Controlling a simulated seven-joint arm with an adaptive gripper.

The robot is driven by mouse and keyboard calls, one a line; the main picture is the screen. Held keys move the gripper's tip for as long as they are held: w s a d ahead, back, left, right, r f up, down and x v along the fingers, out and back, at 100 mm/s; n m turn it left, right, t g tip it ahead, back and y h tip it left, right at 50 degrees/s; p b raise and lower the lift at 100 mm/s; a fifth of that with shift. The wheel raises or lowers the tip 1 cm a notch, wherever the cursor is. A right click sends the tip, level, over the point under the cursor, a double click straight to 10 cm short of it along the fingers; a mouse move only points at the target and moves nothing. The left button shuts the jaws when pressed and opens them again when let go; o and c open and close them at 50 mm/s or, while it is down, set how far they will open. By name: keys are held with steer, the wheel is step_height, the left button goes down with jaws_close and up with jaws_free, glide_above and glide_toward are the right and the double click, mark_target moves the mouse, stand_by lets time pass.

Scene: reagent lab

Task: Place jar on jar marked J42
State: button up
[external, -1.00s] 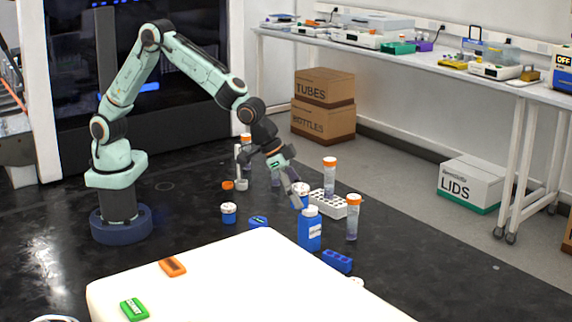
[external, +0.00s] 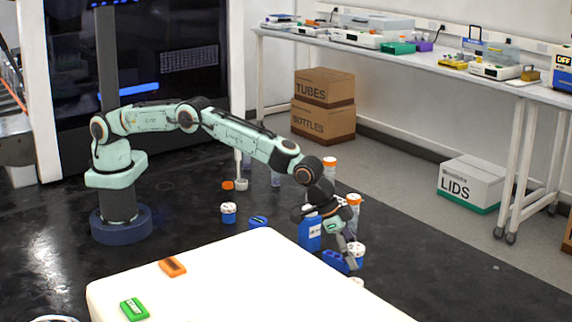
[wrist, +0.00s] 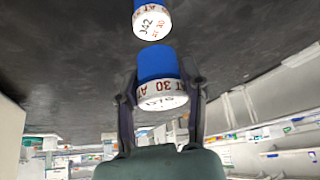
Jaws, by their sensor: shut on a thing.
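My gripper (wrist: 159,80) is shut on a blue jar (wrist: 157,62) with a white lid; one finger is on each side of it. Red lettering shows on the lid's side, but I cannot read its top label surely. In the external view the held jar (external: 357,249) is low at my gripper (external: 350,246), above the floor near the white table. The jar marked J42 (wrist: 151,22), also blue with a white lid, stands apart beyond the held jar in the wrist view. In the external view only a white lid (external: 356,281), likely its own, shows behind the table edge.
A blue bottle (external: 309,233) and orange-capped tubes (external: 329,165) stand close by my gripper. A blue block (external: 335,261) lies beside the held jar. Another blue jar (external: 228,213) stands further left. The white table (external: 240,280) is in front.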

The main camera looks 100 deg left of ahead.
steer(key=shift+w+f, duration=0.25)
steer(key=shift+f, duration=0.1)
steer(key=shift+d+f, duration=0.1)
steer(key=shift+f, duration=1.35)
steer(key=shift+f, duration=0.15)
steer(key=o, duration=1.1)
steer(key=shift+o, duration=0.2)
